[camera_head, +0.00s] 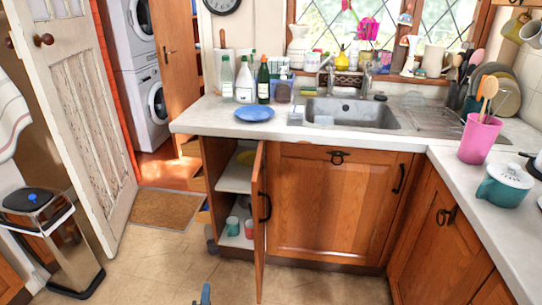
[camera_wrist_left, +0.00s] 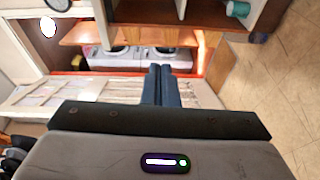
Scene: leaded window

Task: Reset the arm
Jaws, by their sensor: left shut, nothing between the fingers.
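My left gripper (camera_head: 206,293) shows only as a small blue-grey tip at the bottom edge of the head view, low above the tiled floor. In the left wrist view its two dark fingers (camera_wrist_left: 157,85) lie together, shut with nothing between them. The gripper is apart from the cupboard and its open door (camera_head: 258,220). My right gripper is in neither view.
The open cupboard holds a teal cup (camera_head: 232,226) and a reddish cup (camera_head: 248,229) on its lower shelf. A counter (camera_head: 218,122) with a sink (camera_head: 350,113) stands above. A bin (camera_head: 48,240) stands left. The floor (camera_head: 150,265) between is clear.

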